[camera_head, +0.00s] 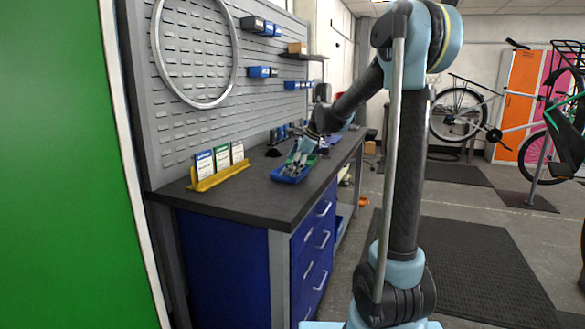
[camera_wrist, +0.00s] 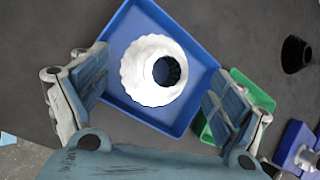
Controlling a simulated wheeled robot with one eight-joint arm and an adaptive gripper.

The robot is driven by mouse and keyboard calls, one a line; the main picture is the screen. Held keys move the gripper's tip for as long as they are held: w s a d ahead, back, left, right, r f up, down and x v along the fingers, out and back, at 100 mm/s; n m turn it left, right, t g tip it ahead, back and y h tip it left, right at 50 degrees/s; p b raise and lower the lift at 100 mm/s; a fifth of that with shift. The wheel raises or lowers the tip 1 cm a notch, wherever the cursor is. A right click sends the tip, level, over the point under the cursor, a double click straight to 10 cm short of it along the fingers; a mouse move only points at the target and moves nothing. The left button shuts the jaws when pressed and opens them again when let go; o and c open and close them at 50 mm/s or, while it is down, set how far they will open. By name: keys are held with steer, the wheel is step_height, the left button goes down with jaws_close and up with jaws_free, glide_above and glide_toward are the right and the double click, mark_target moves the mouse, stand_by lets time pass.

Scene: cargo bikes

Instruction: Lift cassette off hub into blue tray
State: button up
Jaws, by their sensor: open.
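The blue tray (camera_head: 286,178) lies on the dark workbench, and it also shows in the wrist view (camera_wrist: 196,101). A white, ridged, ring-like piece that looks like the cassette (camera_wrist: 139,76) lies within the tray's outline, with a dark round bore. It seems to rest in the tray. My gripper (camera_wrist: 153,98) is open above the tray, its two fingers apart on either side of the cassette and not visibly touching it. In the head view my gripper (camera_head: 303,153) is over the tray and hides part of it. I cannot clearly make out the hub.
A green tray (camera_wrist: 262,96) sits right beside the blue one. A black cone-shaped thing (camera_wrist: 294,54) and a blue-purple block with a pale metal part (camera_wrist: 291,140) stand farther right. A yellow card holder (camera_head: 216,178) is on the bench's left; the bench front is clear.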

steer(key=v, duration=1.1)
steer(key=s+d+f+n+h, duration=0.2)
steer(key=s+d+f+n, duration=0.4)
steer(key=s, duration=0.6)
steer(key=s+d+f+n+h, duration=0.1)
steer(key=s+d+f+n, duration=0.4)
steer(key=s+f, duration=0.5)
steer(key=s+d+f+n+h, duration=0.2)
steer(key=s+d+f+n, duration=0.4)
steer(key=s, duration=0.9)
step_height(320, 180, down, 3)
steer(key=shift+d+r+n+g+h, duration=0.1)
steer(key=shift+d+n+g+h, duration=0.25)
steer(key=shift+d, duration=0.4)
steer(key=shift+s, duration=0.1)
steer(key=shift+w+f, duration=0.25)
steer(key=shift+w, duration=0.2)
